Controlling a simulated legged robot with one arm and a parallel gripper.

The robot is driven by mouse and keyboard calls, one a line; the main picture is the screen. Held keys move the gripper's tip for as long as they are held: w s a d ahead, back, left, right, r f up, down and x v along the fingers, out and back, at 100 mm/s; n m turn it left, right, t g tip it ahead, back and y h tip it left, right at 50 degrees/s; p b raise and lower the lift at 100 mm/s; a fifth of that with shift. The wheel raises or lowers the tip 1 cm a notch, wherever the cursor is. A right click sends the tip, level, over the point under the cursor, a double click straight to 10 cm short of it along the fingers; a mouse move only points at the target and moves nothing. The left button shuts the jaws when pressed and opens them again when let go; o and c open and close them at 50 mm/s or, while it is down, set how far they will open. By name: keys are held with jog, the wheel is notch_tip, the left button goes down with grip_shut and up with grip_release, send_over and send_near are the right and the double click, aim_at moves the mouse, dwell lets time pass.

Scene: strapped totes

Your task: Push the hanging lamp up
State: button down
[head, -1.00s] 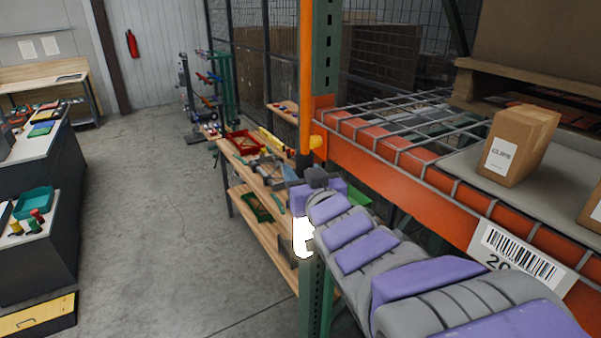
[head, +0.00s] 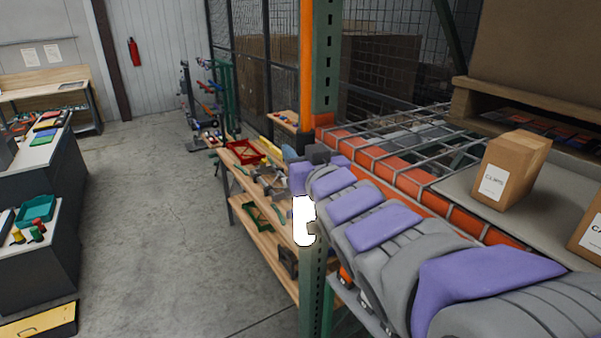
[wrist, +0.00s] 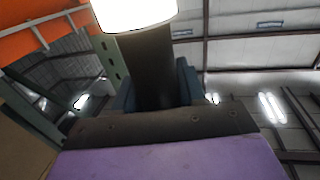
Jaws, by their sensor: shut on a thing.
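The lamp (head: 303,220) glows bright white in the head view, in front of the green rack post. Its lit end also shows at the top of the wrist view (wrist: 135,12). My gripper (head: 316,155) is just above the lamp in the head view, at the far end of my grey and purple arm. In the wrist view, a dark piece of my gripper (wrist: 147,70) reaches up to the lit end. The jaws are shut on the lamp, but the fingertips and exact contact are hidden. The lamp's mount is not clear.
The green and orange rack post (head: 322,70) stands right beside the gripper. A wire-decked shelf (head: 400,180) with a cardboard box (head: 511,170) lies to the right. A wooden workbench (head: 275,245) is behind the lamp. The floor (head: 150,220) at left is clear.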

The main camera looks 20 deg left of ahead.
notch_tip(320, 180, up, 18)
jog(key=p, duration=0.6)
jog(key=shift+f, duration=0.25)
jog(key=shift+r, duration=0.15)
jog(key=c, duration=1)
grip_release()
jog(key=shift+o, duration=1.3)
jog(key=shift+f, duration=0.2)
jog(key=b+v, duration=0.2)
jog(key=v, duration=1.5)
jog(key=shift+d+f, duration=0.1)
jog(key=shift+f, duration=0.05)
